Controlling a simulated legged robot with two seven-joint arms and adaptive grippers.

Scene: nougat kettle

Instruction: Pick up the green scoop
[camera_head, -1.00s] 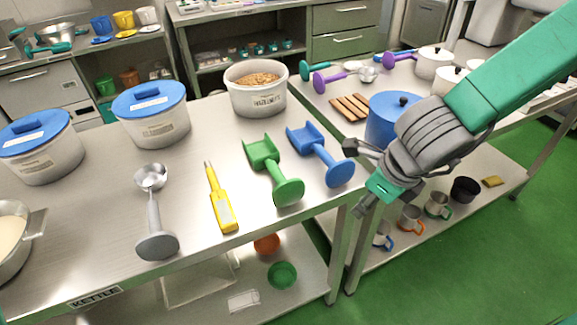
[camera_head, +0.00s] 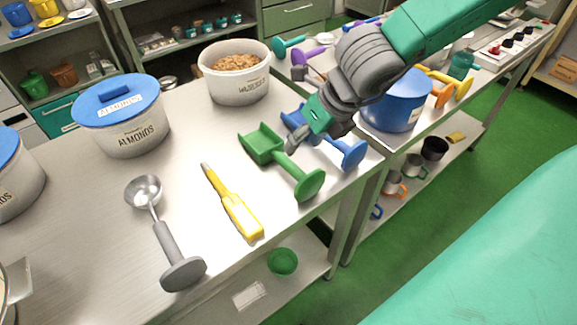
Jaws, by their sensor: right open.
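The green scoop (camera_head: 281,160) lies on the steel table, its square scoop end toward the back left and its round knob end toward the front right. My right gripper (camera_head: 296,143) is open and empty. In the picture it sits just right of the green scoop, in front of the blue scoop (camera_head: 349,153), and covers part of the blue one. I cannot tell its exact height above the table. My left gripper is not in view.
A yellow thermometer-like tool (camera_head: 233,204) and a grey metal scoop (camera_head: 166,236) lie to the left. A hazelnut tub (camera_head: 235,87) and a lidded almond tub (camera_head: 127,128) stand behind. A blue pot (camera_head: 396,103) stands on the right table.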

